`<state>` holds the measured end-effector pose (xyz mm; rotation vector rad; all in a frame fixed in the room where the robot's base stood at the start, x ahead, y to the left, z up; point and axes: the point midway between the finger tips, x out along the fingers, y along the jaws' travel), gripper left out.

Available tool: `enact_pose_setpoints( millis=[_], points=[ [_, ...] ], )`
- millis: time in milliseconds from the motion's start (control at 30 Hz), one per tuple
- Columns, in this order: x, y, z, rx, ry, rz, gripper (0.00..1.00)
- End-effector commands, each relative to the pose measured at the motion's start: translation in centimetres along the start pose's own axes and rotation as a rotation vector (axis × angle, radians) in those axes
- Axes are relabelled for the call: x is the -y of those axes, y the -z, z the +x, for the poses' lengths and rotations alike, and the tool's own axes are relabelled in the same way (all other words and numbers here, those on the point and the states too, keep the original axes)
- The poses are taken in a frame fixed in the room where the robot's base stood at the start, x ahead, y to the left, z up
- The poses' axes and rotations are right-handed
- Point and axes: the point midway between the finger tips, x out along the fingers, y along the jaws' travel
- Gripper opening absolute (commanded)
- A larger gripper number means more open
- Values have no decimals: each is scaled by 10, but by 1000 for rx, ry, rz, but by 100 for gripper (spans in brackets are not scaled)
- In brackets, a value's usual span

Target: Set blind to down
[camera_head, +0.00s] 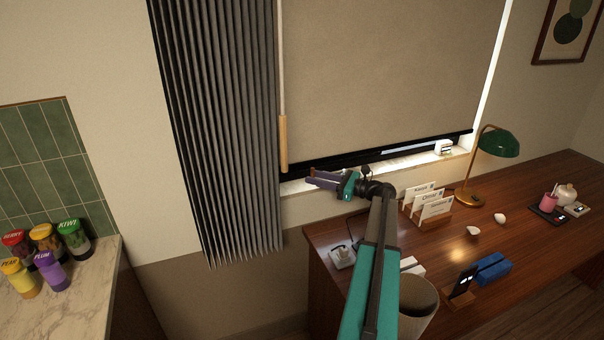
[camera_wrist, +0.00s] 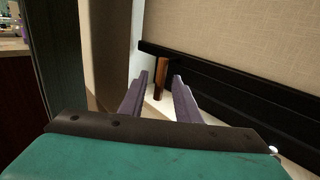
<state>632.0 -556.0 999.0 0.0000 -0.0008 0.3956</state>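The beige roller blind (camera_head: 385,75) hangs over the window with its black bottom bar (camera_head: 350,158) close above the sill. A thin gap shows under the bar toward the right. A wooden pull handle (camera_head: 283,145) hangs on a pale cord at the blind's left side. My gripper (camera_head: 312,179) is to the right of and below the handle in the head view. In the wrist view, the purple fingers (camera_wrist: 159,78) are apart with nothing held. The handle (camera_wrist: 160,77) shows beyond and between the fingertips, apart from them as far as I can tell.
A dark pleated curtain (camera_head: 218,130) hangs left of the handle. The marble sill (camera_head: 300,186) runs below the blind, with a small white object (camera_head: 443,147) on it. A wooden desk (camera_head: 520,215) with a card holder (camera_head: 428,207) and green lamp (camera_head: 498,143) stands at right.

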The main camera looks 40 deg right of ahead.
Motion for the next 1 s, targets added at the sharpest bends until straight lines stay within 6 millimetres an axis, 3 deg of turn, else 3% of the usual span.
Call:
enact_pose_setpoints(
  millis=[200, 400, 800, 833, 1000],
  points=[
    [0, -2, 32, 0, -2, 1, 30],
    [0, -1, 50, 0, -1, 0, 30],
    [-1, 0, 56, 0, -2, 0, 30],
    [-1, 0, 56, 0, -2, 0, 28],
    [-1, 0, 56, 0, -2, 0, 0]
  ],
)
